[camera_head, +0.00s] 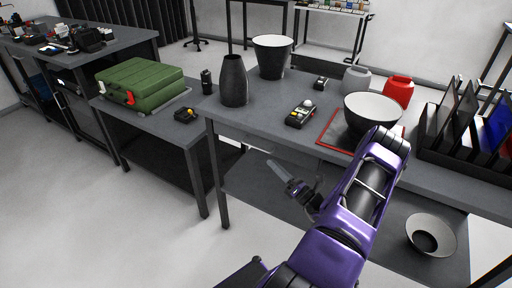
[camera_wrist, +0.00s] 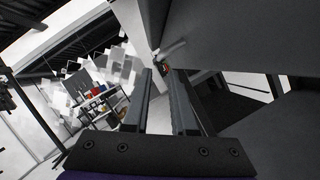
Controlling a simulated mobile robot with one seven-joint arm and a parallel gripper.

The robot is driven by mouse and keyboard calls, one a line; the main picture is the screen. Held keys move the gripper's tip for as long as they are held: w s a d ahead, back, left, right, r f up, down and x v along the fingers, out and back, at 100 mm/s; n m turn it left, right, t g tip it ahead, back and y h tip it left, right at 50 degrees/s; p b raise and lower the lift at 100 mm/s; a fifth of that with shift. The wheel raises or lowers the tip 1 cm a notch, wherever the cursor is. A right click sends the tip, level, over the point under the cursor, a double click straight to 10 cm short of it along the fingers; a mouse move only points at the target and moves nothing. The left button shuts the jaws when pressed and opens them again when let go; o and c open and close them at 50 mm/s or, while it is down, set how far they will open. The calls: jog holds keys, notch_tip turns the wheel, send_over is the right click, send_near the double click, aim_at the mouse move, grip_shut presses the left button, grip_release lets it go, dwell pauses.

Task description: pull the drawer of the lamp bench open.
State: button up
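The grey bench (camera_head: 262,115) in front of me carries several vessels. Below its top edge there is a drawer-like front panel (camera_head: 285,148), which looks flush with the bench. No lamp is clear on it. My gripper (camera_head: 285,176) is in front of and below this panel, with one pale finger reaching up to the left. In the wrist view my gripper (camera_wrist: 158,76) has its two fingers apart with nothing between them. A pale bar (camera_wrist: 171,50), possibly a handle, shows just beyond the fingertips beside a dark panel (camera_wrist: 225,45). Whether they touch it I cannot tell.
A dark vase (camera_head: 234,82), a handheld device (camera_head: 300,114), and a bowl (camera_head: 373,112) on a red-edged tray (camera_head: 328,142) stand on the bench. A lower table with a green case (camera_head: 140,82) is at left. Another bowl (camera_head: 432,234) sits on the lower shelf.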

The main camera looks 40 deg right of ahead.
aim_at(256, 147)
jog(key=x, duration=1)
jog(key=shift+c, duration=0.2)
grip_shut()
jog(key=shift+s, duration=0.1)
dwell(0.9)
